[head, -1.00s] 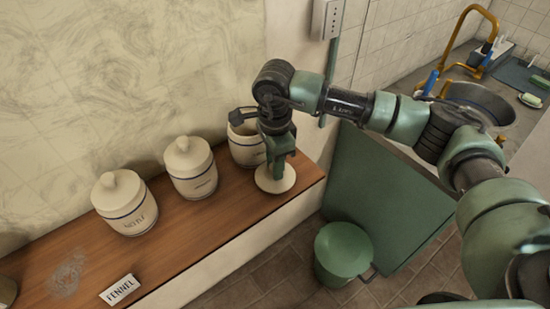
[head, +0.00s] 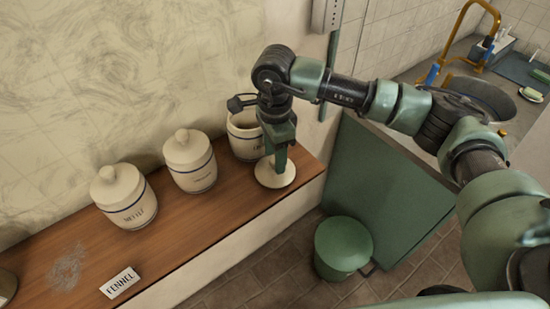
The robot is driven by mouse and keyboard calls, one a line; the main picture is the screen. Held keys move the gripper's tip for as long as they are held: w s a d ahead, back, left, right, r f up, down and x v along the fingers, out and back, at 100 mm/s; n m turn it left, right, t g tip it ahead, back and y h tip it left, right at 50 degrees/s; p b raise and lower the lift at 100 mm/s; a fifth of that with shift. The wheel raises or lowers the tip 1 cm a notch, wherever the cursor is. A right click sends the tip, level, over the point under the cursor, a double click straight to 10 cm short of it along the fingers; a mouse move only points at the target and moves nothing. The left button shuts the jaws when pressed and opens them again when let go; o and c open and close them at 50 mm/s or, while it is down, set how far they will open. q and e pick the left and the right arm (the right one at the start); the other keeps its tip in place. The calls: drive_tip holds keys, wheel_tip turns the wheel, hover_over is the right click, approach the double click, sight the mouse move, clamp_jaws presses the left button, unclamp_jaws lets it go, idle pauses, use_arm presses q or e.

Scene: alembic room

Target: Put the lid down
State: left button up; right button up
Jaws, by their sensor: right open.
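The cream lid (head: 268,178) lies on the wooden shelf (head: 190,225) near its right end, in front of an open jar (head: 242,140). The jar is cream with a blue band and has no lid on it; my gripper hides part of its right side. My right gripper (head: 279,165) points down over the lid, with its fingers at the lid's middle. It is open; the lid's knob is hidden behind the fingers. My left gripper is out of view.
Two lidded cream jars, one marked NETTLE (head: 125,200) and another (head: 190,165), stand to the left. A FENNEL card (head: 120,283) lies near the front edge. A green bin (head: 342,247) stands on the floor below. A sink (head: 480,98) is at the upper right.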

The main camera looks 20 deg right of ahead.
wheel_tip(320, 180, up, 11)
drive_tip(key=b, duration=0.3)
drive_tip(key=shift+f, duration=0.15)
